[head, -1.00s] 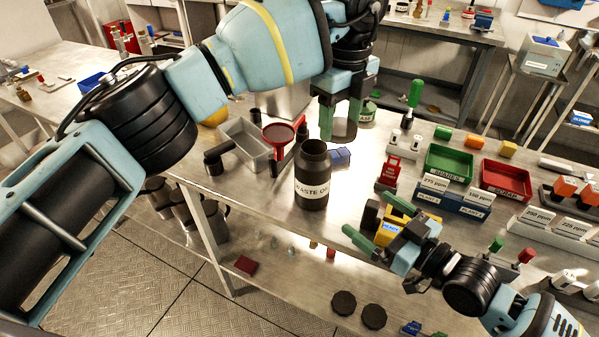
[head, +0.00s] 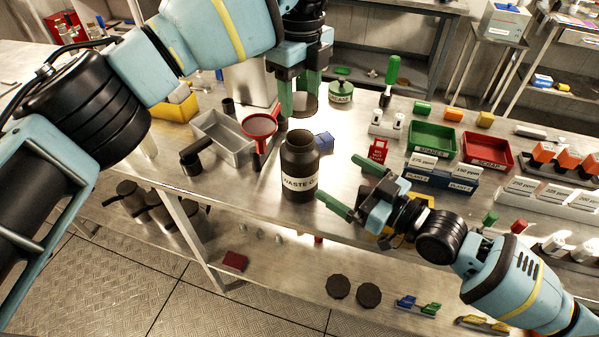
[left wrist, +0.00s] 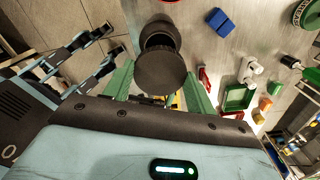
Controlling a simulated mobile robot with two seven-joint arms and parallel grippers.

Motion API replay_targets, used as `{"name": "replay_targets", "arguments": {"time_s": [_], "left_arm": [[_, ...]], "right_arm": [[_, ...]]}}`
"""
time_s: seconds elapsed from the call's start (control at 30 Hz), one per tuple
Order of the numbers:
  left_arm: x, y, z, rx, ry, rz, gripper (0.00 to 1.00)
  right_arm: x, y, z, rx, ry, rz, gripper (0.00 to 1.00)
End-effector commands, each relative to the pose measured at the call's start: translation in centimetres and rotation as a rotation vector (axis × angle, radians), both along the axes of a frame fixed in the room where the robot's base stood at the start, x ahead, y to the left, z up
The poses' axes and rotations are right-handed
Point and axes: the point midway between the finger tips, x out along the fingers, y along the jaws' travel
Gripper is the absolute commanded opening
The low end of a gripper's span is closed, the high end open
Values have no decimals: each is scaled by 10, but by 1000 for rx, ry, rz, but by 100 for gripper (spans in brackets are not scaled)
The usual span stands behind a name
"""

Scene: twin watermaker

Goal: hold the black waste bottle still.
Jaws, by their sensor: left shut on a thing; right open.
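The black waste bottle (head: 300,172) stands upright and open-topped on the metal bench, with a white label on its front. My right gripper (head: 358,188) is open just right of the bottle, its green fingers spread; one fingertip is close to the bottle's lower right side, and I cannot tell if it touches. My left gripper (head: 300,95) is shut on a round cup-like piece (head: 304,104), held above and behind the bottle's mouth. In the left wrist view this piece (left wrist: 160,72) is a dark disc that partly covers the bottle (left wrist: 160,36).
A red funnel (head: 259,126) and a grey bin (head: 222,140) stand left of the bottle. A blue block (head: 324,142) is close behind it. A red tag (head: 378,150), a green tray (head: 432,138) and a red tray (head: 486,151) are to the right. The bench's front edge is near.

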Motion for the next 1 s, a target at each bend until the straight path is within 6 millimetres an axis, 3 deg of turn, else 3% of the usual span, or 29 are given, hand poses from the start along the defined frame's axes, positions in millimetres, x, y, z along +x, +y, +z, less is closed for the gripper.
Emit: {"name": "replay_targets", "arguments": {"time_s": [0.17,0.7,1.0], "left_arm": [[0,0,0,0,0,0,35],[0,0,0,0,0,0,35],[0,0,0,0,0,0,35]], "right_arm": [[9,11,1,2,-1,0,100],[64,76,1,1,0,1,100],[77,90,0,0,-1,0,100]]}}
